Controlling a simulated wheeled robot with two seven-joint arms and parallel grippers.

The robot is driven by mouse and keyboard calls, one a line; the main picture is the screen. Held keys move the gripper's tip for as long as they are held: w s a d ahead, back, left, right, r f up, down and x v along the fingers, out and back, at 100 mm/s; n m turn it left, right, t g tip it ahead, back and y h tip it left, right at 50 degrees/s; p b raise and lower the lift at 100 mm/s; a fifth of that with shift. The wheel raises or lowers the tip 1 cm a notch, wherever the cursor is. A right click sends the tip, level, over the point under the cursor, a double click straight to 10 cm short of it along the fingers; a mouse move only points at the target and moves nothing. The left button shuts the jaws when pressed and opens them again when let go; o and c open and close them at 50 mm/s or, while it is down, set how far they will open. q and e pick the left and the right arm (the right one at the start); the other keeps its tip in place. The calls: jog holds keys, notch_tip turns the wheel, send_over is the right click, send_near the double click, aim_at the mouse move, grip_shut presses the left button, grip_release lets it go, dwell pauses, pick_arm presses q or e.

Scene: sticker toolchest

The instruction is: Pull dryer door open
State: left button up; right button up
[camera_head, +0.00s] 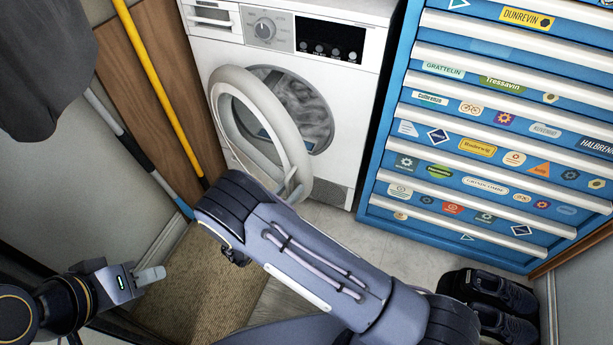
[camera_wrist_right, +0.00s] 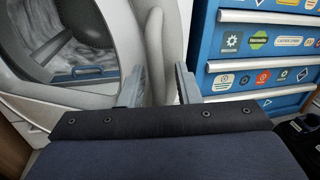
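The white dryer (camera_head: 350,75) stands at the back, with a round drum opening (camera_head: 305,110) behind its door. The ring-shaped dryer door (camera_head: 236,82) stands partly open, swung out from the front and covering part of the opening. In the right wrist view, the pale door edge (camera_wrist_right: 156,55) shows between the two grey fingers of my right gripper (camera_wrist_right: 160,88). These fingers are apart; contact with the door cannot be told. In the head view my right forearm mostly hides this gripper. My left gripper (camera_head: 150,276) is at lower left, away from the dryer, holding nothing visible.
A blue tool chest (camera_head: 400,155) with stickered drawers stands right of the dryer. Dark shoes (camera_head: 490,290) sit at lower right. Yellow (camera_head: 160,85) and grey (camera_head: 120,135) poles lean at left. A mat (camera_head: 205,275) covers the floor at left.

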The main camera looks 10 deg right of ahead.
pick_arm(q)
jog(key=shift+w+d+r+p, duration=0.3)
jog(key=shift+d+r, duration=0.15)
jog(key=shift+d, duration=0.05)
pick_arm(e)
jog(key=shift+w+d+n+t+y, duration=0.25)
jog(key=shift+w+d, duration=0.2)
jog(key=shift+d, duration=0.4)
jog(key=shift+w+d+n+t+y, duration=0.15)
jog(key=shift+w+d+n+y, duration=0.2)
jog(key=shift+d, duration=0.5)
jog(key=shift+c, duration=0.3)
